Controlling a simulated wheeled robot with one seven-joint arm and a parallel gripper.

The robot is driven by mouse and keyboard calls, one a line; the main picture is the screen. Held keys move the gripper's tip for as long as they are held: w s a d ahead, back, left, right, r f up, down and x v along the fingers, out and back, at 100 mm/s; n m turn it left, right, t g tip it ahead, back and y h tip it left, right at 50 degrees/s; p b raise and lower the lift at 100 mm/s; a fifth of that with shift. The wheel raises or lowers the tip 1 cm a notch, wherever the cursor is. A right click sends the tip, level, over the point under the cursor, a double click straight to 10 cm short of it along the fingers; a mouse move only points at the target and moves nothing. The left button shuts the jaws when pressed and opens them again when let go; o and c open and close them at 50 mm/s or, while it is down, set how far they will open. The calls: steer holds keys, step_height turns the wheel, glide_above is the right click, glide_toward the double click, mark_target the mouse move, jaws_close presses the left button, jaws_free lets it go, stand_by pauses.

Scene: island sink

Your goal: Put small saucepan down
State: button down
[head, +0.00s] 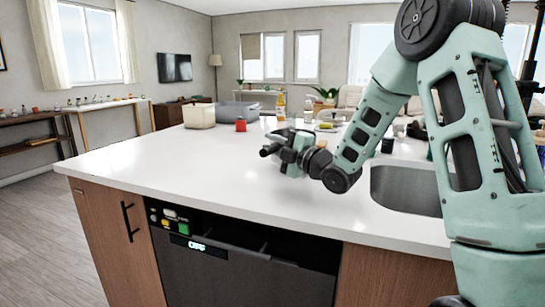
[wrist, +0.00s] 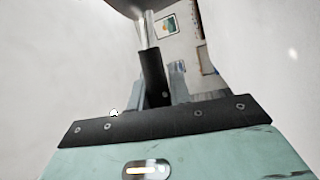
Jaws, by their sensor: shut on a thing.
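The small saucepan shows in the wrist view by its black handle (wrist: 151,72), a metal stem and a dark part of the pan (wrist: 132,5) at the top edge. My gripper (wrist: 165,92) is shut on the handle. In the head view my gripper (head: 283,150) is over the white island counter (head: 180,170), left of the sink. A short dark end, probably the handle, sticks out on its left. The pan's body is mostly hidden or cannot be made out there. I cannot tell whether the pan touches the counter.
The sink basin (head: 405,190) is right of my gripper, partly behind my arm. A beige container (head: 199,116), a grey tub (head: 240,110), a red jar (head: 241,125) and a yellow bottle (head: 281,109) stand toward the back. The counter's left and front are clear. A dishwasher (head: 240,265) is below.

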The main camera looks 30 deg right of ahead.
steer(key=shift+f, duration=1.55)
steer(key=shift+f+b, duration=0.2)
steer(key=shift+b, duration=0.1)
steer(key=c, duration=1.3)
jaws_free()
steer(key=shift+r, duration=0.1)
steer(key=shift+s+r+p, duration=0.1)
steer(key=shift+r+p, duration=0.05)
steer(key=shift+p, duration=0.2)
steer(key=b+v, duration=0.1)
steer(key=v, duration=0.6)
steer(key=shift+s+d, duration=0.15)
steer(key=shift+s, duration=0.05)
